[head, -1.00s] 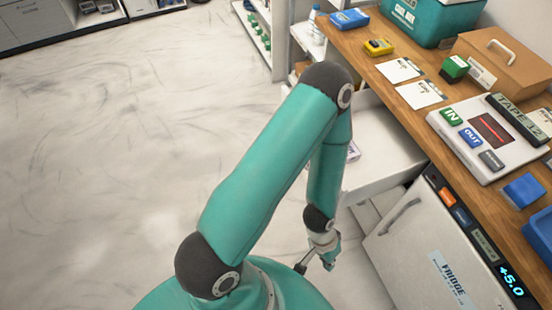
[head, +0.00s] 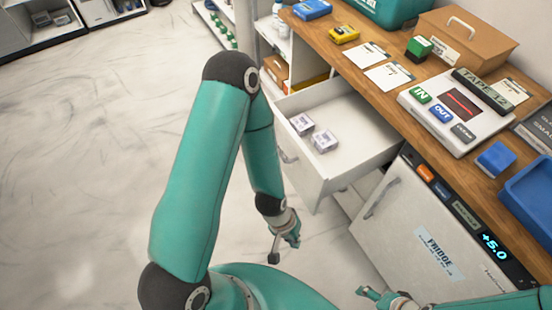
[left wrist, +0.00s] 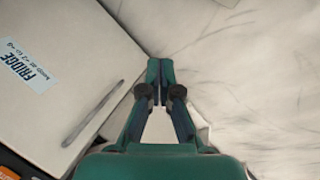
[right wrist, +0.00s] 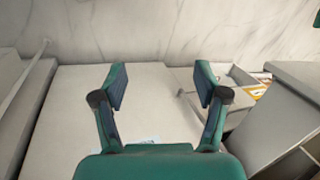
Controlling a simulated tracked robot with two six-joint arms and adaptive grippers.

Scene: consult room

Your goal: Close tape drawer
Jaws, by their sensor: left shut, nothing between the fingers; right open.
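A white drawer (head: 345,150) stands pulled out from under the wooden counter, with two small pale boxes (head: 313,132) inside. No tape label can be read on it. In the right wrist view an open drawer (right wrist: 182,78) shows behind the right finger. My left gripper (head: 275,256) is shut and empty, below the drawer's front and apart from it. Its closed fingers (left wrist: 159,80) point over the floor beside the fridge in the left wrist view. My right gripper (head: 366,292) is at the bottom edge of the head view. Its fingers (right wrist: 160,85) are open and empty.
The fridge (head: 395,215) with its bar handle stands right of the drawer. On the counter (head: 400,105) are a TAPE 12 device (head: 455,118), cards, a cardboard box (head: 470,45) and a blue tray (head: 530,195). The floor (head: 100,170) at left is clear.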

